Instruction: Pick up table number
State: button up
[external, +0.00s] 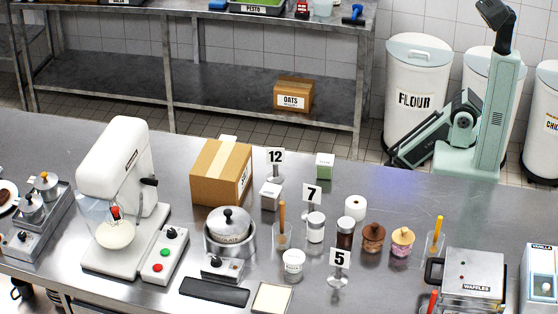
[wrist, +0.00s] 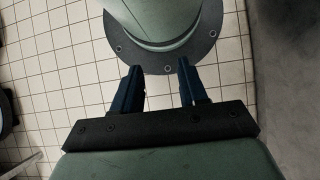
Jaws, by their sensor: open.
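Number 12 (external: 276,156) is at the back, right of the cardboard box. Number 7 (external: 312,194) stands in the middle, its base partly hidden by jars. Number 5 (external: 340,258) is nearest the front edge. My gripper (wrist: 157,66) is open and empty in the wrist view, its dark blue fingers apart over the tiled floor and my green base. No table number shows in the wrist view. My folded arm is far right of and behind the numbers.
Around the numbers stand a spice jar (external: 345,234), a white-lidded jar (external: 316,228), a white roll (external: 355,207) and a cup with a wooden stick (external: 282,236). The cardboard box (external: 220,172) and mixer (external: 118,190) are left, the waffle maker (external: 473,275) right. Counter right of the green-white box (external: 325,166) is clear.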

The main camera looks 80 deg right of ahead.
jog(key=shift+o, duration=0.3)
jog(key=o, duration=0.9)
jog(key=shift+w, duration=0.1)
